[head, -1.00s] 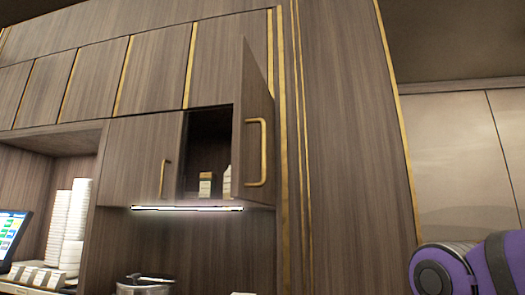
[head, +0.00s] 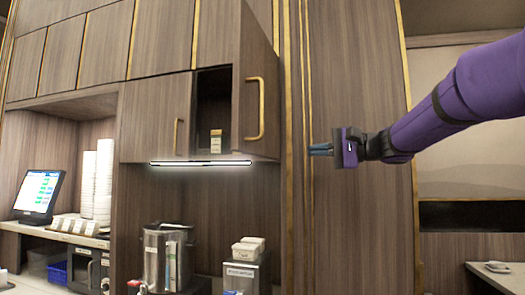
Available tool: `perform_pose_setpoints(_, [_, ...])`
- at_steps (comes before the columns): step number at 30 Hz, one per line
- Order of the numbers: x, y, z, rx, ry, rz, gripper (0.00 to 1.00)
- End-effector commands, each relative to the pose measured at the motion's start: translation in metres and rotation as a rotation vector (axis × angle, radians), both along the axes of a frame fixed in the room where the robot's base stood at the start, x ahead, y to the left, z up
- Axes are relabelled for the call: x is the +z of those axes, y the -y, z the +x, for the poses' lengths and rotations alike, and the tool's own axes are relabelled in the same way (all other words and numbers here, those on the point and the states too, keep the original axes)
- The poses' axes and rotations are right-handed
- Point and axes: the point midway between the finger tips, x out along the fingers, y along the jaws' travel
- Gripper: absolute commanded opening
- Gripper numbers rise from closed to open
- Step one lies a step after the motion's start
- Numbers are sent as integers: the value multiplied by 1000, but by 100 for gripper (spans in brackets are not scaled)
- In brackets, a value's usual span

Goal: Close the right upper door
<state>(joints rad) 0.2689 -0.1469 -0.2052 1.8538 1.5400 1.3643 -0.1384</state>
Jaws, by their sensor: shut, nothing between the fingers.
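The right upper door (head: 260,105) is a brown wood panel with a brass bar handle (head: 255,108). It stands open, swung out toward me, beside a dark cabinet opening (head: 214,95). A small carton (head: 216,139) stands inside the opening. The left upper door (head: 155,118) looks shut and has its own brass handle (head: 178,136). My gripper (head: 320,150) is on a purple arm that reaches in from the right. It is shut and empty, to the right of the open door and apart from it in the picture, in front of the tall wood panel.
A light strip (head: 201,163) runs under the upper cabinet. Below stand a metal urn (head: 168,258) and a dispenser with white boxes (head: 246,250). A screen (head: 38,192) and stacked white containers (head: 104,178) are at the left. The space around my gripper looks clear.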

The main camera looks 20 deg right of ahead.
Motion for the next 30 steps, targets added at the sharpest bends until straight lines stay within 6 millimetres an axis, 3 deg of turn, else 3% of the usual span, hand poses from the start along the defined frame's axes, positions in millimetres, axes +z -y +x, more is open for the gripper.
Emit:
perform_pose_setpoints(3, [6, 4, 6, -5, 17, 24, 0])
perform_pose_setpoints(8, [6, -8, 15, -4, 17, 26, 0])
perform_pose_setpoints(21, [6, -71, 65, -3, 16, 25, 0])
perform_pose_setpoints(30, [6, -99, 88, -5, 16, 24, 0])
